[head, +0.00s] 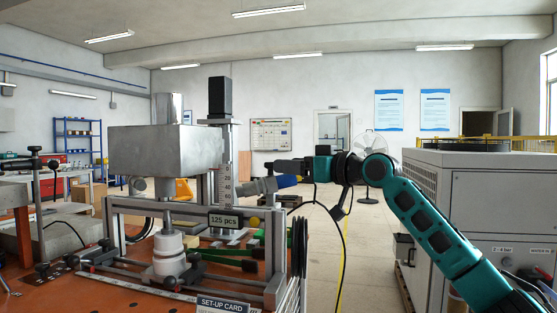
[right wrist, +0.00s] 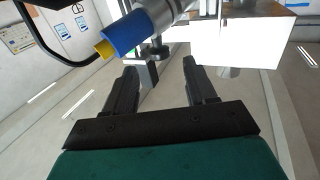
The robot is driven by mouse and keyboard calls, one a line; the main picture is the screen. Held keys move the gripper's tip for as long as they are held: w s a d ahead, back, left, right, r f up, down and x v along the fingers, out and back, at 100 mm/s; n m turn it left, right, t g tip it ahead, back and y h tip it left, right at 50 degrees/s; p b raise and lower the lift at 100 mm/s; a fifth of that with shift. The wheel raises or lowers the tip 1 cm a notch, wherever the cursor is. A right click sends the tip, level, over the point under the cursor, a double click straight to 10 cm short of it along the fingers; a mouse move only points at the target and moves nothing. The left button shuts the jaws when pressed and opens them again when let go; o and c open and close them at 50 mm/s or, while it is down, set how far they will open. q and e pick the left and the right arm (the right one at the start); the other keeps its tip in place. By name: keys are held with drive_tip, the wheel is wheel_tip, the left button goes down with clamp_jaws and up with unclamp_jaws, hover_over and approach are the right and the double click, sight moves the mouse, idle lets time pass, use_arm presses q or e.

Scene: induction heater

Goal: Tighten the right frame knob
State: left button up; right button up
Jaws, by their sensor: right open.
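My right gripper (head: 277,167) reaches in from the right at the upper right of the metal frame (head: 276,262), pointing left. In the right wrist view my right gripper (right wrist: 161,66) is open, with an empty gap between its fingers. A small black knob (right wrist: 155,50) shows just beyond the fingertips, nearer the left finger in the picture. It looks apart from both fingers, though the depth is hard to judge. In the head view I cannot make this knob out clearly. My left gripper is not in view.
A blue cylinder with a yellow end (right wrist: 142,32) lies close to the fingertips; it also shows in the head view (head: 287,181). A metal block (head: 165,151) stands above the frame. A black cable (head: 340,240) hangs below. A grey cabinet (head: 500,200) stands at right.

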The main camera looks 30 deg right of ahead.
sight(279, 180)
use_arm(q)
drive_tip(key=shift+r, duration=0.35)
use_arm(e)
drive_tip(key=shift+x, duration=2.2)
drive_tip(key=c, duration=1)
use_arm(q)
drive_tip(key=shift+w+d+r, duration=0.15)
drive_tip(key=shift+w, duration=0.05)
